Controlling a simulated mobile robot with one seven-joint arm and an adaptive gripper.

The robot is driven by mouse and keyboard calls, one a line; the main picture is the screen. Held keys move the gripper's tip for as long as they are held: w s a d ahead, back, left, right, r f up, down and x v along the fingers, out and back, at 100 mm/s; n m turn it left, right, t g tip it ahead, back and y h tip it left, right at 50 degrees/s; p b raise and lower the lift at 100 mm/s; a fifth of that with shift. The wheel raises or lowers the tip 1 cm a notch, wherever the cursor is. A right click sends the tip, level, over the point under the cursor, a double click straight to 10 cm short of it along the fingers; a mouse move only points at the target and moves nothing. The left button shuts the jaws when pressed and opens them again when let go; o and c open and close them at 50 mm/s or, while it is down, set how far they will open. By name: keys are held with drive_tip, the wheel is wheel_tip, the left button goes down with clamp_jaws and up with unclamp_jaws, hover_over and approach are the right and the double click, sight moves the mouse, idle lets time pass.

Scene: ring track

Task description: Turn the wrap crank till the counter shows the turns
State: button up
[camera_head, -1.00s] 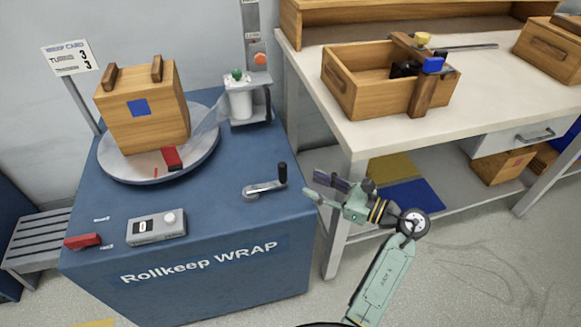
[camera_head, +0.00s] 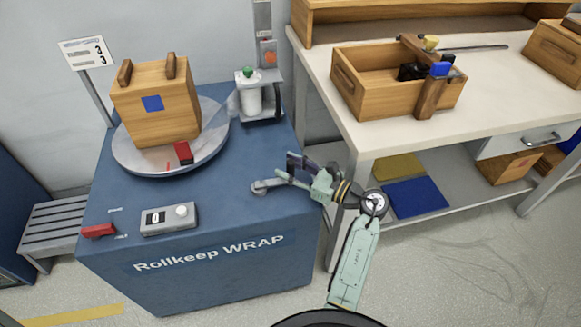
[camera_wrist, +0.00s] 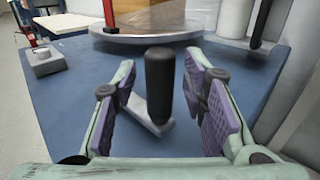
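The wrap crank (camera_head: 266,186) sits on the blue wrap machine's top, right of the counter box. Its upright black handle (camera_wrist: 160,80) stands between my open fingers in the wrist view, with a visible gap on both sides. In the head view my gripper (camera_head: 285,169) covers the handle. The counter box (camera_head: 168,219) has a small display, seemingly 0, and a pale knob. The wrap card (camera_head: 86,52) shows two 3s at the back left. A wooden crate (camera_head: 157,103) with a blue square stands on the round turntable (camera_head: 127,153).
A white film roll (camera_head: 249,96) stands on a holder behind the crank. A red switch (camera_head: 98,231) lies at the machine's front left. The white workbench (camera_head: 370,137) with a wooden box (camera_head: 360,92) stands close at the right of my arm.

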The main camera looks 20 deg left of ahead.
clamp_jaws()
idle(0.7)
